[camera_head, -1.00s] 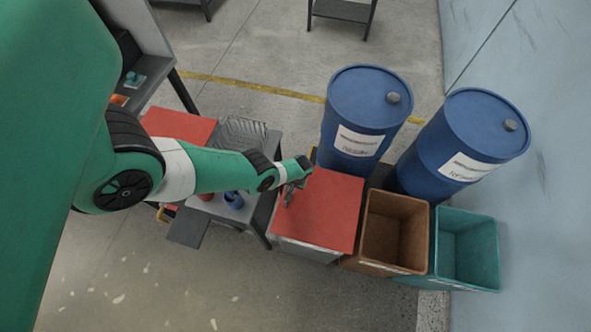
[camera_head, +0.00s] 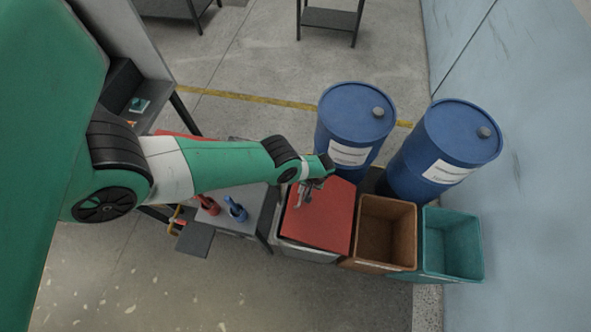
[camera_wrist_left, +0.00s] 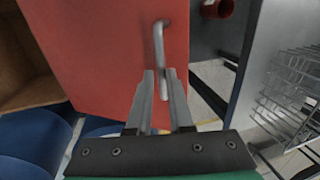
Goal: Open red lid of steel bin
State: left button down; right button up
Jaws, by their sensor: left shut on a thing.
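The red lid (camera_head: 325,222) lies over the top of the steel bin (camera_head: 308,253), whose pale rim shows below the lid's near edge. The lid looks slightly tilted, but how far it is raised is hard to tell. My left gripper (camera_head: 304,192) is at the lid's left part. In the left wrist view, my left gripper (camera_wrist_left: 162,78) is shut on the metal handle (camera_wrist_left: 158,42) near one edge of the red lid (camera_wrist_left: 105,55). The bin's inside is hidden. My right gripper is in neither view.
A brown bin (camera_head: 360,235) and a teal bin (camera_head: 428,240) stand close on the right. Two blue drums, one (camera_head: 350,150) behind the lid and another (camera_head: 425,172) further right, stand near the wall. A grey table (camera_head: 248,222) with small red and blue items is left.

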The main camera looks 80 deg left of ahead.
pick_arm(q)
jog(key=shift+w+d+r, duration=0.1)
jog(key=shift+w+r, duration=0.1)
jog(key=shift+w, duration=0.35)
jog(key=shift+w+r, duration=0.15)
jog(key=shift+w, duration=0.4)
jog(key=c, duration=1.1)
grip_release()
jog(key=shift+w+d, duration=0.15)
jog(key=shift+o, duration=1.1)
jog(key=shift+w+d+t, duration=0.2)
jog(key=shift+w+t, duration=0.1)
jog(key=shift+w, duration=0.05)
jog(key=shift+s, duration=0.2)
jog(key=shift+s, duration=0.1)
